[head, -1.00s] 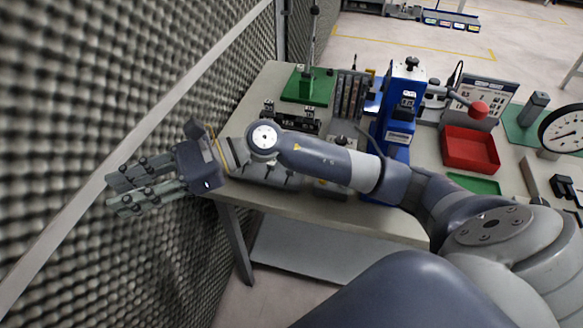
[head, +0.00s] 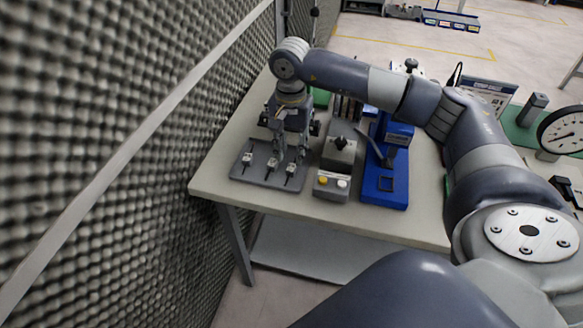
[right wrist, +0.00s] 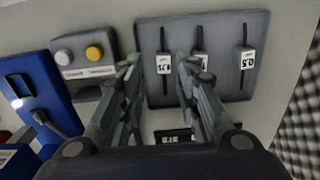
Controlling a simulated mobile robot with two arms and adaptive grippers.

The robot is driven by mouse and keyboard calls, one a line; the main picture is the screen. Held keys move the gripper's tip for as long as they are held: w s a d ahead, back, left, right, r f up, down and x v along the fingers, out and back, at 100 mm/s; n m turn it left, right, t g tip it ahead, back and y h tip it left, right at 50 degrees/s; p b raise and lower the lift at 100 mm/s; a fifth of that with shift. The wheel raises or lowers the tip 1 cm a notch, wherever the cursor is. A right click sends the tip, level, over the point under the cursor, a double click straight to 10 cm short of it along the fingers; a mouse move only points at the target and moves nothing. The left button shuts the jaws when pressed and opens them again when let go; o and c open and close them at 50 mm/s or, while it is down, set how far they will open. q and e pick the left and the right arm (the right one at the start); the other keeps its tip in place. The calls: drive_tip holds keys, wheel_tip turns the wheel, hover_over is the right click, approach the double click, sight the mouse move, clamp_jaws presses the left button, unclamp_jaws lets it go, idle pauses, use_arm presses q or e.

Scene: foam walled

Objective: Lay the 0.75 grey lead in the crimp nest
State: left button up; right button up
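A dark grey tray (head: 262,178) at the table's near left corner holds three thin leads with white tags. The lead tagged 0.75 (right wrist: 163,68) is the leftmost in the right wrist view; in the head view it is the one nearest the button box (head: 291,171). My right gripper (right wrist: 158,64) points down over the tray, open, with its fingertips on either side of the 0.75 lead and nothing held. In the head view the gripper (head: 290,153) partly covers the tray. I cannot tell for certain which fixture is the crimp nest. My left gripper is out of view.
Beside the tray stands a grey box (head: 333,184) with yellow and white buttons, then a blue press (head: 385,190). The other leads, one tagged 0.5 (right wrist: 247,62), lie close by. A foam wall (head: 120,130) runs along the table's left side.

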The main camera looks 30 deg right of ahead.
sight(290, 171)
wheel_tip(290, 171, down, 2)
drive_tip(key=shift+f, duration=0.1)
drive_tip(key=shift+f+p, duration=0.55)
wheel_tip(290, 171, down, 4)
drive_tip(key=shift+w+a+r+p, duration=0.1)
drive_tip(key=shift+w+r+p, duration=0.1)
drive_tip(key=shift+p, duration=0.55)
drive_tip(key=shift+f, duration=0.45)
drive_tip(key=shift+c, duration=0.2)
clamp_jaws()
